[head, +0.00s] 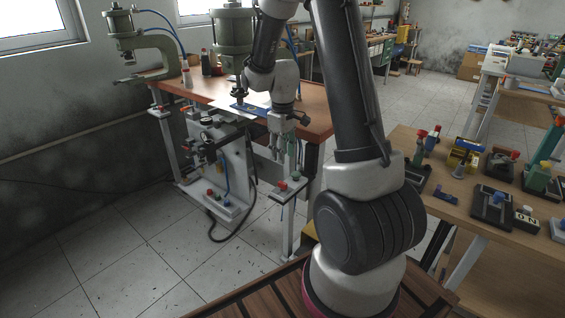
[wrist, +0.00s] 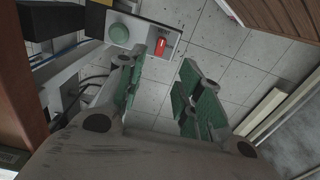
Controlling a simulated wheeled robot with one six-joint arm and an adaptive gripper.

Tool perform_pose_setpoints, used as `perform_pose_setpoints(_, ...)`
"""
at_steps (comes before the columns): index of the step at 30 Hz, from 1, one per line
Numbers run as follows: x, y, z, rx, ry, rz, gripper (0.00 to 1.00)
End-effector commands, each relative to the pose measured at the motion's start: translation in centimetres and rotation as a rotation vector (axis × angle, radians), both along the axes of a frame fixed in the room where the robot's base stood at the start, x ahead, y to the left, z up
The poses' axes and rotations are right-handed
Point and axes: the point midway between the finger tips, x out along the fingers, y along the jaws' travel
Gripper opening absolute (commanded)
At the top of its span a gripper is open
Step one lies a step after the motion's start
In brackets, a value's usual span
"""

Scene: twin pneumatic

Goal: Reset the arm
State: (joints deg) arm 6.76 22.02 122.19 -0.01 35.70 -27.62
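My gripper (head: 287,160) hangs pointing down at the front edge of the wooden press table (head: 312,118) in the head view. In the wrist view my gripper (wrist: 161,68) shows two green-padded fingers spread apart, with floor tiles visible between them and nothing held. My arm rises in the middle of the head view and bends down to the table edge. A control box with a green button (wrist: 120,33) and a red switch (wrist: 160,45) lies just beyond the left finger in the wrist view. The same box (head: 283,188) shows below the gripper in the head view.
A large green press (head: 232,35) and a smaller press (head: 135,48) stand on the table. A white panel with pneumatic parts (head: 215,165) is below it. A wooden bench with several switches and devices (head: 470,215) is at right. Tiled floor is clear at lower left.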

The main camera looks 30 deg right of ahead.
Motion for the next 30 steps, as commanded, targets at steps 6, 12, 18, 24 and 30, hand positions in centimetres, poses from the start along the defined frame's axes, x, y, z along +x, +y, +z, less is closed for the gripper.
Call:
perform_pose_setpoints(6, 0.0, 0.0, 0.3, 0.001, 0.001, 0.0, 0.36)
perform_pose_setpoints(12, 0.0, 0.0, 0.3, 0.001, 0.001, 0.0, 0.36)
perform_pose_setpoints(18, -0.1, 0.0, 0.3, 0.0, 0.002, -0.016, 0.36)
perform_pose_setpoints(24, -4.8, 0.6, 0.3, 0.004, 0.129, -0.185, 0.36)
perform_pose_setpoints(30, -10.3, 1.8, 6.0, -0.006, 0.126, -0.314, 0.36)
